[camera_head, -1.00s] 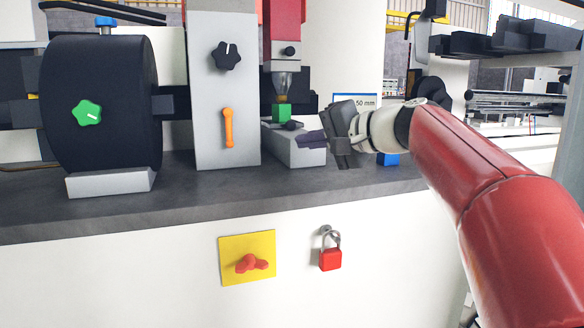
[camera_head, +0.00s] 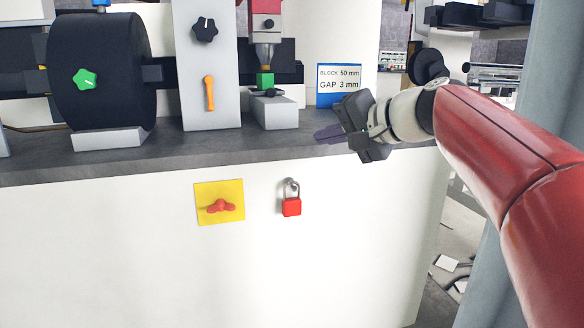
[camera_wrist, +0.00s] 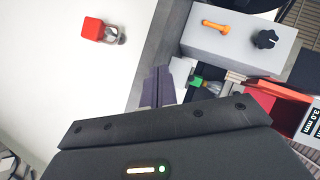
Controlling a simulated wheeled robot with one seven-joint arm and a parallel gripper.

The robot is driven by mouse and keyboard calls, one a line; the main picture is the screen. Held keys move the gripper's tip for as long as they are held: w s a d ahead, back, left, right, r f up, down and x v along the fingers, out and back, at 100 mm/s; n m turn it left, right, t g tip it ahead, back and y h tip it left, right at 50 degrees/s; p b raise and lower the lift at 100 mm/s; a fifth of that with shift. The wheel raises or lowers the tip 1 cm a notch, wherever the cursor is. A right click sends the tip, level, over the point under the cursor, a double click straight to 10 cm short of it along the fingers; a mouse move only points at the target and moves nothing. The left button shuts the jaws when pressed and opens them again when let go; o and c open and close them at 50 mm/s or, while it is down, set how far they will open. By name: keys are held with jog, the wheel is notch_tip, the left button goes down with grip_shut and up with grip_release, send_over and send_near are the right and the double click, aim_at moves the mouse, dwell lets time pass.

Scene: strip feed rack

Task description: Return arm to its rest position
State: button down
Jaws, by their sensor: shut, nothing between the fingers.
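My gripper (camera_head: 330,134) is at the end of my red arm, right of centre in the head view. It is shut and empty, with its fingers pointing left. It hangs by the front edge of the grey bench top (camera_head: 200,150), to the right of the vise-like grey block (camera_head: 275,112) and apart from it. In the wrist view my shut fingers (camera_wrist: 158,86) point up towards the bench edge.
A black drum (camera_head: 102,70) with a green knob (camera_head: 86,79) stands at left. A grey panel has an orange lever (camera_head: 210,93) and a black knob (camera_head: 205,27). A blue-framed sign (camera_head: 339,86) stands behind my gripper. A yellow plate (camera_head: 220,203) and red padlock (camera_head: 291,206) are on the white front.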

jog(key=s+d+f+n+g+h, duration=0.1)
jog(key=s+d+f+h, duration=0.2)
jog(key=s+f, duration=0.65)
jog(key=s+d+f+n+g+h, duration=0.2)
jog(key=s+d+f+h, duration=0.15)
jog(key=s+f, duration=0.55)
jog(key=s+d+f+n+g+h, duration=0.15)
jog(key=s+f+h, duration=0.25)
jog(key=s+f, duration=0.55)
notch_tip(320, 180, up, 11)
jog(key=w+p, duration=0.2)
jog(key=p, duration=1)
jog(key=shift+d, duration=0.4)
jog(key=shift+t+y, duration=0.25)
